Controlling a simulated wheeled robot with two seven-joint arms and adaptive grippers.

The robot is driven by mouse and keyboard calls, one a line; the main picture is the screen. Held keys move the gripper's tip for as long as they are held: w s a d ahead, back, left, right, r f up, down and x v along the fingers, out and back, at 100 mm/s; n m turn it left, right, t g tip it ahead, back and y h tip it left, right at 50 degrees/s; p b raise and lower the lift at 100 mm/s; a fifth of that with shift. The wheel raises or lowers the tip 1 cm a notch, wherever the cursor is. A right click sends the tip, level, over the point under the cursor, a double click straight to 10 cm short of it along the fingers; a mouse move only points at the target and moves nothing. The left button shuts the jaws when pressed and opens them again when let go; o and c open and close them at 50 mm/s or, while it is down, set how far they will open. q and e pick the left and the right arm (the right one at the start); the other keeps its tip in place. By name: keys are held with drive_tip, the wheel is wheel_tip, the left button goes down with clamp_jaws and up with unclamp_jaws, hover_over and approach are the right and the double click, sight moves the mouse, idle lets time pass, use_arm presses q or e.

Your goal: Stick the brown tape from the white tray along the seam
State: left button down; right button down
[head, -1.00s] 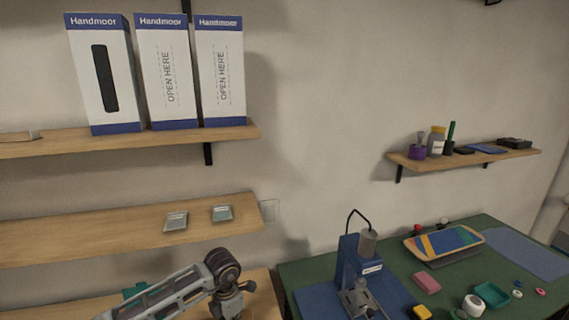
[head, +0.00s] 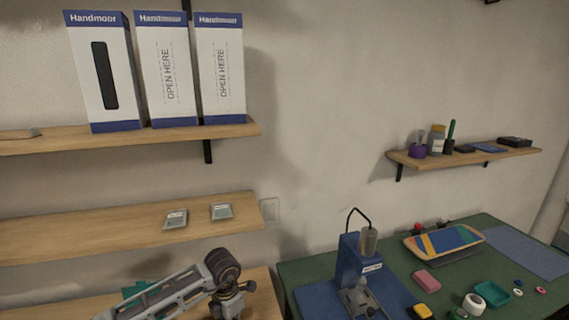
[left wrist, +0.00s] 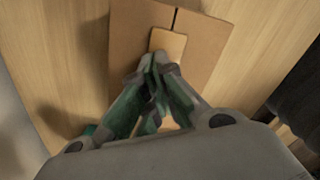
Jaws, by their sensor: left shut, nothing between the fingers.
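In the left wrist view, a brown cardboard piece (left wrist: 128,38) lies on a light wood surface. A dark seam line (left wrist: 176,18) runs down it from its top edge. A lighter tan strip (left wrist: 170,43), which looks like the brown tape, lies in line with the seam, and its lower end is hidden by my fingers. My left gripper (left wrist: 160,62) is shut, with its fingertips at the strip's lower part; I cannot tell whether they touch it. In the head view only part of my left arm shows at the bottom left. My right gripper and the white tray are not in view.
In the head view, a green table (head: 312,271) at the right carries a blue stand device (head: 352,262), a teal tray (head: 492,294) and small items. Wooden shelves (head: 95,229) line the wall at left, with white boxes (head: 165,75) on the upper one.

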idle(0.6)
use_arm(q)
drive_tip(key=shift+r+p, duration=1.8)
drive_tip(key=shift+r, duration=1.65)
